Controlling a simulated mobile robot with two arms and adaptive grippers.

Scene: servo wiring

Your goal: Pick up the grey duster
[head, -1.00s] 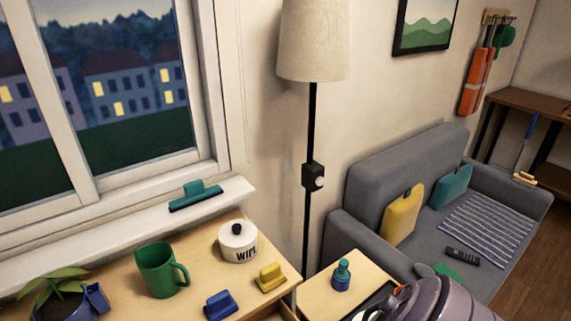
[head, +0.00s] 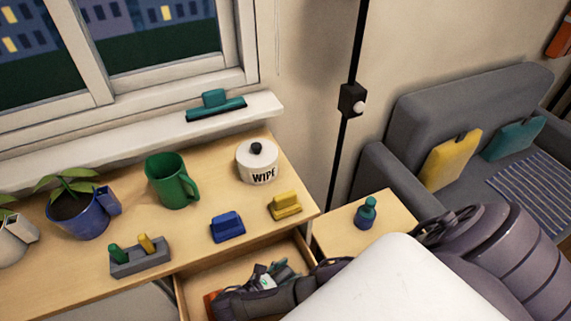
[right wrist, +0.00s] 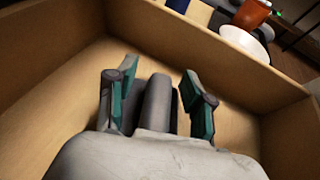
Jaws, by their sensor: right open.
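In the right wrist view, a grey block with a raised rounded ridge, apparently the grey duster (right wrist: 157,98), lies inside a wooden drawer. My right gripper (right wrist: 158,70) is open, with one teal-padded finger on each side of the ridge. I cannot tell whether the fingers touch it. In the head view my right gripper (head: 265,283) reaches down into the open drawer (head: 238,263) from the right, and hides most of what lies there. My left gripper is not in view.
The desk above the drawer carries a blue block (head: 228,227), a yellow block (head: 285,206), a grey holder with pegs (head: 140,260), a green mug (head: 168,182) and a white WIPE pot (head: 257,162). A small bottle (head: 366,212) stands on the side table.

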